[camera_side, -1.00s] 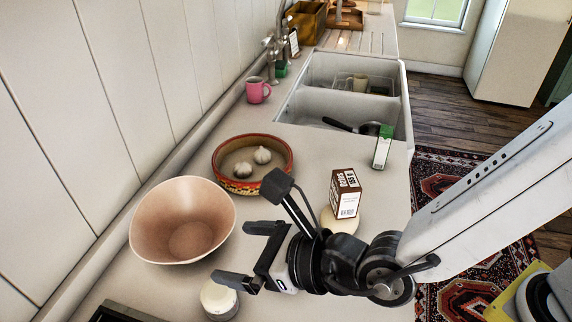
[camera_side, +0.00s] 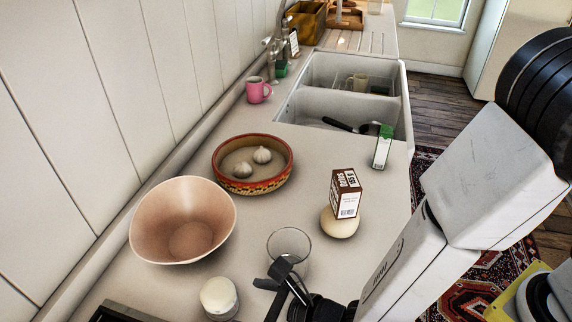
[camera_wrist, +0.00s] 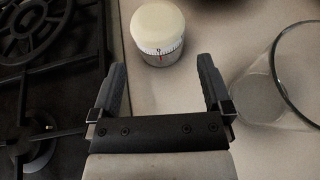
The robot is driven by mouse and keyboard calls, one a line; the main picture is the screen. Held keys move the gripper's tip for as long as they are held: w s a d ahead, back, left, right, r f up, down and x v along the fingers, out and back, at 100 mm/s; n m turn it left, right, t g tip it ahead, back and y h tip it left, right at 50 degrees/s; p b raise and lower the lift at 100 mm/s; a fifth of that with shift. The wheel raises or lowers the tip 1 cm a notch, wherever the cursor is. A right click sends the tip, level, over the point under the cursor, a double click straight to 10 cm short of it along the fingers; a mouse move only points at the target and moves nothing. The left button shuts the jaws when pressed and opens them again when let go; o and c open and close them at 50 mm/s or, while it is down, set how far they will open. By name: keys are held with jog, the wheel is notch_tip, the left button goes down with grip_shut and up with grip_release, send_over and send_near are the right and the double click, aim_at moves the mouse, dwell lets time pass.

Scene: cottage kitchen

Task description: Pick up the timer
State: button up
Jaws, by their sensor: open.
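The timer (camera_side: 219,297) is a small round piece with a cream domed top, standing upright on the counter at the lower left of the side view. In the wrist view the timer (camera_wrist: 158,34) shows a dial band with marks and a red pointer. It lies just beyond my fingertips, roughly centred between them. My gripper (camera_wrist: 162,70) is open and empty. In the side view my gripper (camera_side: 273,285) is low at the bottom, to the right of the timer and apart from it.
A clear glass (camera_side: 289,246) stands close to my gripper; in the wrist view the glass (camera_wrist: 262,95) is beside the right finger. A black stove (camera_wrist: 40,90) lies left. A pink bowl (camera_side: 183,225), patterned dish (camera_side: 252,184) and brown carton (camera_side: 346,194) on an onion-like item stand around.

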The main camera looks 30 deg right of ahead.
aim_at(219, 297)
jog(key=shift+x, duration=1.3)
jog(key=shift+w, duration=0.1)
jog(key=shift+x, duration=2.55)
jog(key=shift+a, duration=0.1)
jog(key=c, duration=1.3)
